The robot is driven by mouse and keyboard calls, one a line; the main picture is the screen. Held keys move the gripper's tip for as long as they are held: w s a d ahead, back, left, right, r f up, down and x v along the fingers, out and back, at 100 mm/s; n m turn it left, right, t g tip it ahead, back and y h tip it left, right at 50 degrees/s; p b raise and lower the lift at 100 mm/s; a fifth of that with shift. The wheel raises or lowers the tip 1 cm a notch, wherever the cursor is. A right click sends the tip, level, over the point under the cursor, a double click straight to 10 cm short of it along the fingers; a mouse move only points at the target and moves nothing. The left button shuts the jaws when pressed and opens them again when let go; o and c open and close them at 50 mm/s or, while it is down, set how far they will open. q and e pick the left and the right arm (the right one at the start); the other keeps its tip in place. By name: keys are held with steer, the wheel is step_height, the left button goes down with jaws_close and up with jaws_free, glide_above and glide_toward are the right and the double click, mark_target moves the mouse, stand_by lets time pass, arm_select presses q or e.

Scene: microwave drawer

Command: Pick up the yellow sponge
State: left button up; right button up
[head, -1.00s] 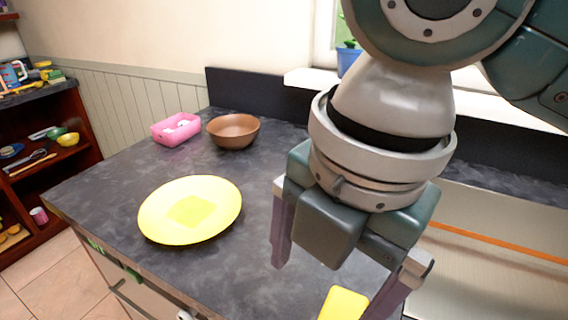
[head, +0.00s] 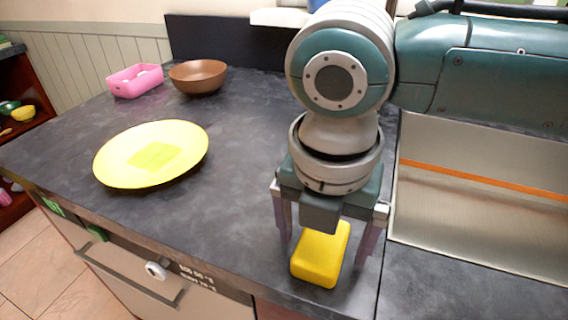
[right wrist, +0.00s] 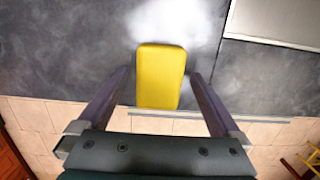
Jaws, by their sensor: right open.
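The yellow sponge (head: 320,256) lies on the dark countertop near its front edge. My right gripper (head: 324,258) is open above it, with one finger on each side of the sponge in the head view. In the right wrist view the sponge (right wrist: 160,76) shows between the two open fingers (right wrist: 160,82), with a gap on each side. I cannot tell how far above the counter the fingertips are. My left gripper is not in view.
A yellow plate (head: 112,163) with a yellow square on it lies on the counter to the left. A brown bowl (head: 198,78) and a pink container (head: 135,80) stand farther back. A metal basin (head: 480,200) is to the right. A drawer handle (head: 130,275) is below the front edge.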

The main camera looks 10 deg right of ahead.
mark_target(325, 239)
steer(key=shift+f, duration=0.3)
steer(key=c, duration=1.4)
steer(key=shift+o, duration=0.2)
step_height(325, 239, up, 20)
steer(key=p, duration=0.2)
steer(key=o, duration=0.8)
steer(key=c, duration=0.6)
steer(key=shift+d, duration=0.1)
steer(key=shift+c, duration=0.4)
